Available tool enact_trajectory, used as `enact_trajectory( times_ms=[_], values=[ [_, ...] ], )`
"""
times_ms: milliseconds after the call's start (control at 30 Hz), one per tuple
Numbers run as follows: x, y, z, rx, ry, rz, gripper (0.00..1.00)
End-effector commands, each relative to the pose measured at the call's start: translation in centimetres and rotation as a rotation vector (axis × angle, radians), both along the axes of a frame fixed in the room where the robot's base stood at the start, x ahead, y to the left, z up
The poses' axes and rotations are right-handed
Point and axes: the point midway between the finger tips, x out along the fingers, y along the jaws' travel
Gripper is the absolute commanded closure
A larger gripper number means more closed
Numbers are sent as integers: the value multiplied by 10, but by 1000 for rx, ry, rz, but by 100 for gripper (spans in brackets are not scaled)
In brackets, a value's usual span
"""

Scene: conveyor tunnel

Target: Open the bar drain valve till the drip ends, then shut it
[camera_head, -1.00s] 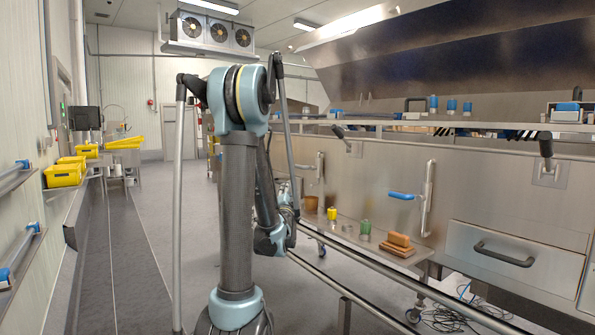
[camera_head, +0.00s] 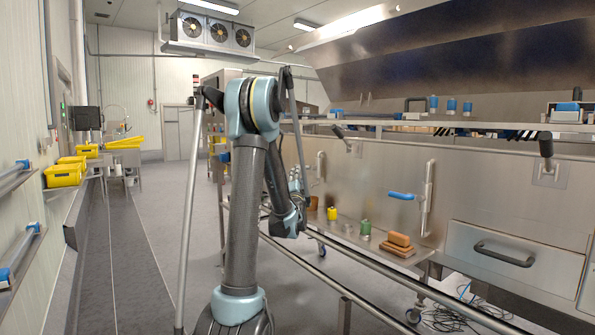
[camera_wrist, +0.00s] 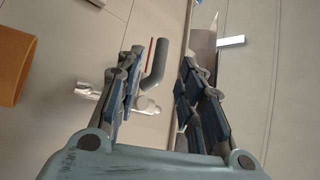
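My gripper (camera_wrist: 158,95) is open in the wrist view, its two dark jointed fingers apart with nothing held between their pads. A grey bent lever or pipe (camera_wrist: 157,66) shows in the gap, nearer the left finger. Pale metal fittings (camera_wrist: 147,106) sit below it and also to the left, partly hidden by that finger. I cannot tell surely whether this is the drain valve, and no drip is visible. In the head view my gripper (camera_head: 296,188) is small and partly hidden, by the machine side. A blue lever (camera_head: 402,196) stands out farther right.
A bench (camera_head: 372,246) along the machine carries a brown pot, a yellow item (camera_head: 332,213), a green item (camera_head: 365,227) and orange-brown blocks (camera_head: 398,241). A rail (camera_head: 330,281) runs before it. Cables (camera_head: 455,308) lie right.

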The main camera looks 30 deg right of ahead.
Motion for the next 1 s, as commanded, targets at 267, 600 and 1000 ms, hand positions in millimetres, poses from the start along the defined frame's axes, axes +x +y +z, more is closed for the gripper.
enact_trajectory(
  times_ms=[267, 600, 1000],
  values=[
    [37, -25, 19, 0, 1, 1, 65],
    [57, -40, 30, 1, 1, 0, 65],
    [58, -41, 30, 1, 1, 0, 90]
  ],
)
